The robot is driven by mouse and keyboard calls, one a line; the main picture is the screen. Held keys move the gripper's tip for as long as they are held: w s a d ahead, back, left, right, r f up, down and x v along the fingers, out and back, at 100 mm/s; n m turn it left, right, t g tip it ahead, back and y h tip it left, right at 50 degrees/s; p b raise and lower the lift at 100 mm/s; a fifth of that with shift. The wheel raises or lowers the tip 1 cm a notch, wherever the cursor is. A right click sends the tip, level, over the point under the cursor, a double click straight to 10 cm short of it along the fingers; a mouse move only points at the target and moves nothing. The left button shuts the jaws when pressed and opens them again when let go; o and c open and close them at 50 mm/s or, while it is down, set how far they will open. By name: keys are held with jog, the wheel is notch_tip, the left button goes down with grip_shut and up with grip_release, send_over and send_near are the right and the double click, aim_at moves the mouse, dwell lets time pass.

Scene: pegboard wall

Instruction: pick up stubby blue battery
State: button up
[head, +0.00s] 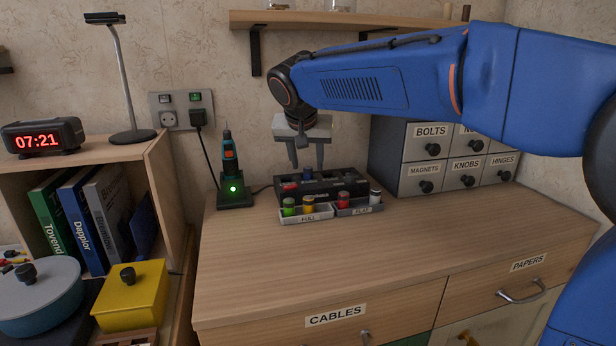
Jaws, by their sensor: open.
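The stubby blue battery (307,174) stands in a black charger box (345,187) on the wooden cabinet top. My gripper (307,167) points down just above the charger, with its two fingers apart and nothing held between them. The blue battery shows between and slightly below the fingertips. I cannot tell from this view whether the fingers are level with it in depth.
In front of the charger, the FULL tray (306,217) holds green and yellow batteries, and the FLAT tray (360,210) holds red and white ones. A screwdriver stand (235,196) is left, labelled drawers (440,158) right. The front cabinet top is clear.

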jog(key=shift+w+f, duration=0.35)
jog(key=shift+f, duration=0.15)
jog(key=shift+c, duration=0.4)
grip_shut()
jog(key=shift+r, duration=0.1)
